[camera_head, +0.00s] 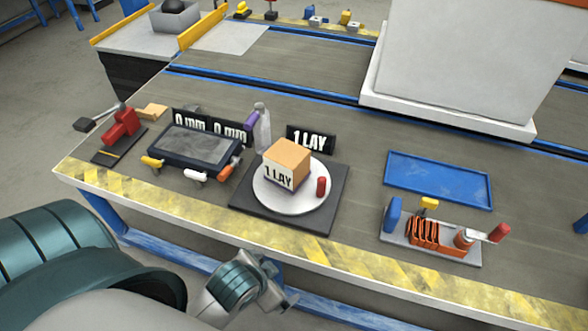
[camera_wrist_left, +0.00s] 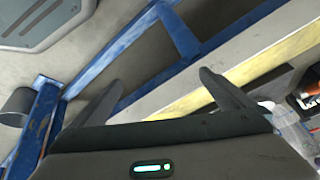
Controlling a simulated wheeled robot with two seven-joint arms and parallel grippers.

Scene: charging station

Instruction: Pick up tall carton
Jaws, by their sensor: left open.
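A tan cardboard carton (camera_head: 288,159) with a white "1 LAY" label stands on a round white plate (camera_head: 270,196), which lies on a dark square base (camera_head: 327,205). It looks more like a cube than tall. My left gripper (camera_head: 287,299) is in front of the table's front edge, apart from the carton and nearer to me. In the left wrist view its two fingers (camera_wrist_left: 158,88) are spread with nothing between them. The carton cannot be made out clearly in that view. My right gripper is not in view.
A red peg (camera_head: 321,187) stands on the plate beside the carton. A grey-topped device (camera_head: 188,144) and a spray bottle (camera_head: 262,131) are to the left. A blue tray (camera_head: 440,180) and an orange coil fixture (camera_head: 430,241) are to the right. The striped table edge (camera_head: 207,218) lies between gripper and carton.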

